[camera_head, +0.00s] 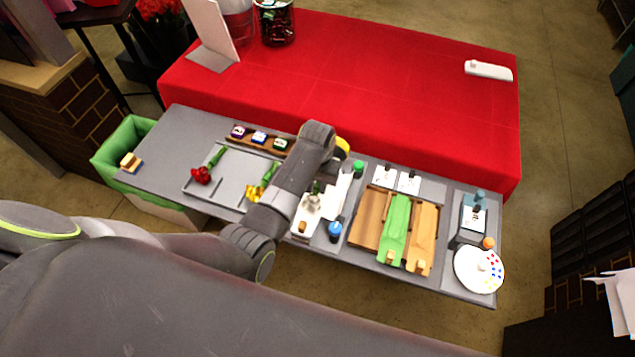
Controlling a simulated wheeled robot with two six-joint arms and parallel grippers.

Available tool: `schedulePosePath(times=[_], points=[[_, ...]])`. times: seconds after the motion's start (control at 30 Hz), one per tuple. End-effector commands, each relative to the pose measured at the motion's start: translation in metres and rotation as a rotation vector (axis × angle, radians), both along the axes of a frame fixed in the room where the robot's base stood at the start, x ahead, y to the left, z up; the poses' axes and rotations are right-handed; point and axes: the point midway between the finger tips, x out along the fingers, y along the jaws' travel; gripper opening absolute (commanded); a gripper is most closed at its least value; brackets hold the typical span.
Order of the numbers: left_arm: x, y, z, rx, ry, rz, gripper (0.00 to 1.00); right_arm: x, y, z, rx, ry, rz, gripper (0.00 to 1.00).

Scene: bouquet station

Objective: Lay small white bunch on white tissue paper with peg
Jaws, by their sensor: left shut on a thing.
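The small white bunch (312,202) shows just right of my left forearm, over the white tissue paper (331,203). Its pale flowers point to the near side; whether it touches the paper is hard to tell. A wooden peg (302,228) sits at the paper's near end. My left gripper (318,187) is shut on the bunch, near its green stems, and is mostly hidden by my own arm, which reaches over from the left. My right gripper is not in view.
A red bunch (201,175) and a yellow bunch (253,193) lie on a grey tray (228,182). A blue bottle (335,231) stands close right of the white paper. A white plate (476,271) is at the right end.

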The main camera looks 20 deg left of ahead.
Motion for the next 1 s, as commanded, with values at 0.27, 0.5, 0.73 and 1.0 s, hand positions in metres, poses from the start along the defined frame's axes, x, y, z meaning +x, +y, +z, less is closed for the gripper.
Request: schedulePosePath(times=[0.27, 0.5, 0.73, 1.0], points=[[0.0004, 0.0000, 0.0004, 0.000, -0.001, 0.000, 0.26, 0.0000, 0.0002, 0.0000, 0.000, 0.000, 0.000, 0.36], [0.0003, 0.0000, 0.0004, 0.000, -0.001, 0.000, 0.45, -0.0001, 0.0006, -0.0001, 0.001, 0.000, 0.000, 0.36], [0.0000, 0.0000, 0.0001, 0.000, 0.000, 0.000, 0.61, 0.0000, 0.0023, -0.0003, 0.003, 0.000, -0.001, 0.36], [0.0001, 0.0000, 0.0004, 0.000, 0.000, 0.000, 0.63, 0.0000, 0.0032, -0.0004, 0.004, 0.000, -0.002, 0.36]])
